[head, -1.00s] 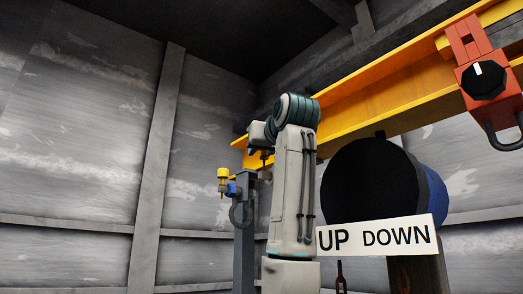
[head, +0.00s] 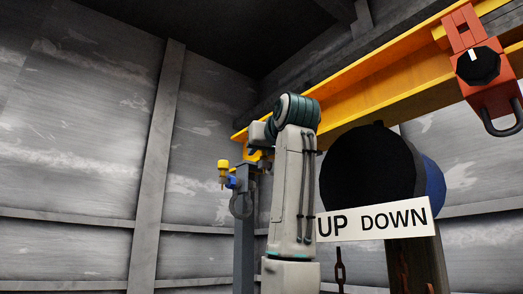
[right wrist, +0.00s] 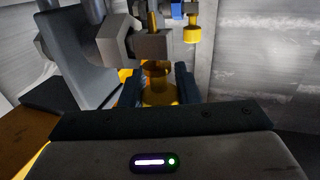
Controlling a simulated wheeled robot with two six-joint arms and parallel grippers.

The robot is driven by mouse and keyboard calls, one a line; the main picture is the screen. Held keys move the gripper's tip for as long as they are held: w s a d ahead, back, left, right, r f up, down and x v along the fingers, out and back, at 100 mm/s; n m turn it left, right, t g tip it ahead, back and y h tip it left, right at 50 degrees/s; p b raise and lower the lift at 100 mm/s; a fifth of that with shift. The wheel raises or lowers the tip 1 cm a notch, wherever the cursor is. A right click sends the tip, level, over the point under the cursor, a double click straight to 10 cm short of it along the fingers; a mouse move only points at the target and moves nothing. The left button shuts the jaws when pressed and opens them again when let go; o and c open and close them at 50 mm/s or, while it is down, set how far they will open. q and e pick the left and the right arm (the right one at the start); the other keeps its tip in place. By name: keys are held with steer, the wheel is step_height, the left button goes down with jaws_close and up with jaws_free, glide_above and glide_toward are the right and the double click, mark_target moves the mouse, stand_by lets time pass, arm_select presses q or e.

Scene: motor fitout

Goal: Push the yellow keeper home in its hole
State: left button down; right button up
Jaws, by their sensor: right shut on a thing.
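My right gripper's dark blue fingers (right wrist: 158,74) stand either side of a yellow piece in the right wrist view, which looks like the yellow keeper (right wrist: 160,93). They are shut on it. Its orange-brown upper part runs up beside a grey block (right wrist: 128,42). I cannot make out the hole or how deep the keeper sits. In the head view, my right gripper (head: 262,158) is small and mostly hidden behind my arm, by the grey post (head: 244,215) under the yellow beam (head: 345,88). My left gripper is not in view.
A yellow-capped fitting (head: 223,166) with a blue part stands left of the post; it also shows in the right wrist view (right wrist: 192,30). Right of my arm are a dark drum (head: 370,170), an UP DOWN sign (head: 373,218) and a red hoist block (head: 476,65).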

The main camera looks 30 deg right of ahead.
steer(key=shift+f, duration=0.3)
steer(key=o, duration=1)
steer(key=shift+s+f+b, duration=0.1)
steer(key=shift+s+b, duration=0.2)
steer(key=shift+b, duration=0.1)
steer(key=b+v, duration=0.4)
steer(key=v, duration=0.6)
steer(key=shift+s, duration=0.1)
